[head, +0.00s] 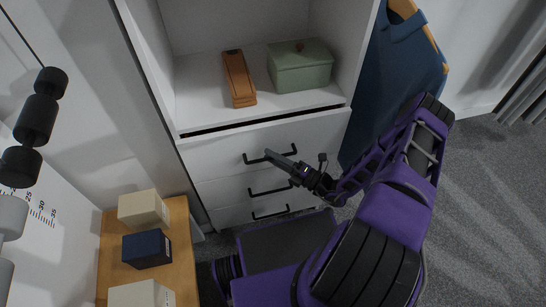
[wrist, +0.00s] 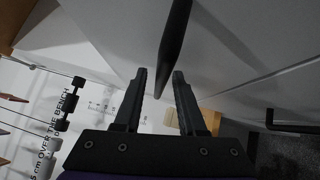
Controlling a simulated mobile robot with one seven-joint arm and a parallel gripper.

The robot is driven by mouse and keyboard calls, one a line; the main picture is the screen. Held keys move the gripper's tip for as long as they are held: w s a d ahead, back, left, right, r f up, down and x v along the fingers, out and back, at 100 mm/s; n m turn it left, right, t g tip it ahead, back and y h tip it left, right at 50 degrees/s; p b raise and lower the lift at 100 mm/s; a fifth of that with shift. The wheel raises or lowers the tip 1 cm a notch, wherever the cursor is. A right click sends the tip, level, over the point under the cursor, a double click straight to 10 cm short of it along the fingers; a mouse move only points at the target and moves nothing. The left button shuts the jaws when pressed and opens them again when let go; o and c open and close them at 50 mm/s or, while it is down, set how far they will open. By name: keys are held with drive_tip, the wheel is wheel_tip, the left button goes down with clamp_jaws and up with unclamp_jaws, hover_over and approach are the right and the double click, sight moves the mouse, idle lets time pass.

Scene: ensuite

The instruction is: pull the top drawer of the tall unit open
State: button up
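The tall white unit (head: 172,75) has an open shelf space above several drawers. Its top drawer (head: 215,157) looks closed and has a dark bar handle (head: 252,161). My gripper (head: 268,155) reaches in from the right, with its fingertips at the middle of that handle. In the wrist view my gripper (wrist: 159,72) has its two fingers apart. The dark handle bar (wrist: 176,42) runs down into the gap between them, nearer the right finger. I see no clear contact on both sides.
Lower drawers have similar handles (head: 270,190). An orange-brown object (head: 238,78) and a green lidded box (head: 300,68) stand on the shelf. A wooden bench (head: 185,225) with small boxes (head: 146,249) is at left.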

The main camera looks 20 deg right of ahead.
clamp_jaws()
idle(1.2)
